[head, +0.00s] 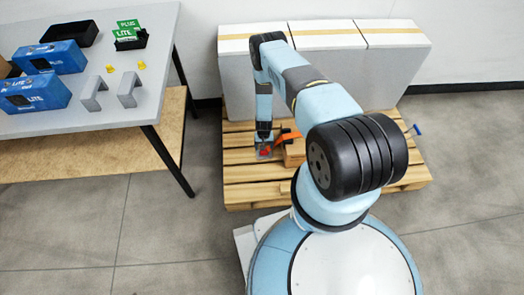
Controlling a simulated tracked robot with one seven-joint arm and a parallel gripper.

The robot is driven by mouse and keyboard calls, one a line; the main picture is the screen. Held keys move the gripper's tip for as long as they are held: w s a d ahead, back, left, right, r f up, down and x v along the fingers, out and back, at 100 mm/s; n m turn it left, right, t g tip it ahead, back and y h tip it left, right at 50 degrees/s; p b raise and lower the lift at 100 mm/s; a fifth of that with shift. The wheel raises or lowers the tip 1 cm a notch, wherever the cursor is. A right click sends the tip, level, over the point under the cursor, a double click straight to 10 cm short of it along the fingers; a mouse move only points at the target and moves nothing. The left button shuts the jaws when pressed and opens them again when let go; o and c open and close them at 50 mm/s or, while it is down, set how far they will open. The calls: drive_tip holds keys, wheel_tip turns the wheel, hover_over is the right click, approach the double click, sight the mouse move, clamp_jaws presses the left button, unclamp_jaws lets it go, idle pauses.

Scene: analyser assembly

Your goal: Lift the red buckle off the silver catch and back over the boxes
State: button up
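My gripper (264,150) points down at the front left of the wooden pallet, in front of the boxes. A small red patch, possibly the red buckle (265,153), shows at its fingertips. It is too small to tell whether the fingers are closed on it. An orange piece (289,136), perhaps a strap, lies just right of the gripper. I cannot make out the silver catch. Several large pale grey boxes (246,85) stand in a row on the pallet (238,174), with a yellowish band across their tops. My arm covers part of the boxes.
A brown block (294,154) sits on the pallet right of my gripper. A blue-handled part (416,129) sticks out at the pallet's right. A grey table (105,124) with blue cartons (35,93) and grey brackets (129,90) stands at the left. The floor between is clear.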

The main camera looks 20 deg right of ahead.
drive_tip(key=shift+f, duration=2.1)
drive_tip(key=c, duration=1)
drive_tip(key=shift+c, duration=0.9)
drive_tip(key=shift+r, duration=1.6)
